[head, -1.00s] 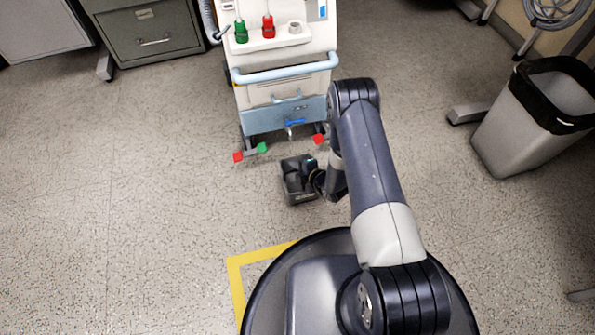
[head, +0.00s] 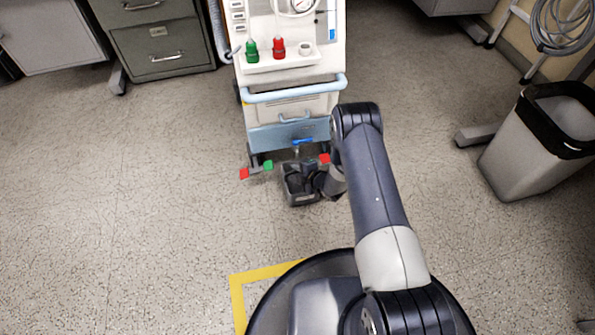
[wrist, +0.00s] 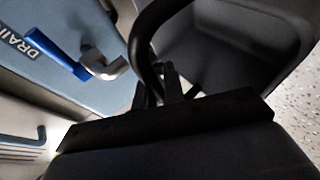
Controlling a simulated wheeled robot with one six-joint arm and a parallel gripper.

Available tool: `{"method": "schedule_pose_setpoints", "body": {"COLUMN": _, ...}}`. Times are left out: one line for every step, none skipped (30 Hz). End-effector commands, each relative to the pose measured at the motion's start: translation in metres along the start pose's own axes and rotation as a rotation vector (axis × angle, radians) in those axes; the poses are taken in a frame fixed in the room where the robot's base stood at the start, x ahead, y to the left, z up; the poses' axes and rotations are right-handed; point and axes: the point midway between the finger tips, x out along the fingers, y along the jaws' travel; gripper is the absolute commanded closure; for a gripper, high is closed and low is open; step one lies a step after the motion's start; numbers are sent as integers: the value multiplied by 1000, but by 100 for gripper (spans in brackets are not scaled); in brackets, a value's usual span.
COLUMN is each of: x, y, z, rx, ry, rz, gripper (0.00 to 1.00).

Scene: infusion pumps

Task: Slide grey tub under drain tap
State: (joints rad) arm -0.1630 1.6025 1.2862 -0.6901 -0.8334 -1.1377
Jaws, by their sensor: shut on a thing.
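The grey tub (head: 299,199) sits on the floor just in front of the machine, close below its drain tap (head: 297,150). My gripper (head: 322,181) is at the tub's right side, partly hidden by my arm. In the wrist view my gripper (wrist: 165,88) is shut on the tub's dark looped handle (wrist: 146,45). The open tub (wrist: 230,45) fills the upper right there. The metal tap (wrist: 105,64) with its blue lever (wrist: 55,52) lies to the left of the handle. I cannot tell whether the spout is over the tub's opening.
A grey bin (head: 530,155) stands at right and a filing cabinet (head: 160,45) at back left. Yellow floor tape (head: 238,290) lies near my base. The left floor is clear.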

Motion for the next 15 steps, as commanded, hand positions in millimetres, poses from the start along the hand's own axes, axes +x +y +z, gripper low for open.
{"method": "schedule_pose_setpoints", "body": {"x": 0, "y": 1, "z": 0, "rx": 0, "ry": 0, "rz": 1, "gripper": 100}}
{"method": "schedule_pose_setpoints", "body": {"x": 0, "y": 1, "z": 0, "rx": 0, "ry": 0, "rz": 1, "gripper": 100}}
{"method": "schedule_pose_setpoints", "body": {"x": 0, "y": 0, "z": 0, "rx": 0, "ry": 0, "rz": 1, "gripper": 100}}
{"method": "schedule_pose_setpoints", "body": {"x": 0, "y": 0, "z": 0, "rx": 0, "ry": 0, "rz": 1, "gripper": 100}}
{"method": "schedule_pose_setpoints", "body": {"x": 0, "y": 0, "z": 0, "rx": 0, "ry": 0, "rz": 1, "gripper": 100}}
{"method": "schedule_pose_setpoints", "body": {"x": 0, "y": 0, "z": 0, "rx": 0, "ry": 0, "rz": 1, "gripper": 100}}
{"method": "schedule_pose_setpoints", "body": {"x": 0, "y": -1, "z": 0, "rx": 0, "ry": 0, "rz": 1, "gripper": 100}}
{"method": "schedule_pose_setpoints", "body": {"x": 1, "y": -1, "z": 0, "rx": 0, "ry": 0, "rz": 1, "gripper": 100}}
{"method": "schedule_pose_setpoints", "body": {"x": 1, "y": -2, "z": 1, "rx": 0, "ry": 0, "rz": 1, "gripper": 100}}
{"method": "schedule_pose_setpoints", "body": {"x": 2, "y": -2, "z": 1, "rx": 0, "ry": 0, "rz": 1, "gripper": 100}}
{"method": "schedule_pose_setpoints", "body": {"x": 2, "y": -3, "z": 1, "rx": 0, "ry": 0, "rz": 1, "gripper": 100}}
{"method": "schedule_pose_setpoints", "body": {"x": 3, "y": -4, "z": 1, "rx": 0, "ry": 0, "rz": 2, "gripper": 100}}
{"method": "schedule_pose_setpoints", "body": {"x": 3, "y": -5, "z": 2, "rx": 0, "ry": 0, "rz": 2, "gripper": 100}}
{"method": "schedule_pose_setpoints", "body": {"x": 4, "y": -6, "z": 2, "rx": 0, "ry": 0, "rz": 2, "gripper": 100}}
{"method": "schedule_pose_setpoints", "body": {"x": 4, "y": -7, "z": 2, "rx": 0, "ry": 0, "rz": 2, "gripper": 100}}
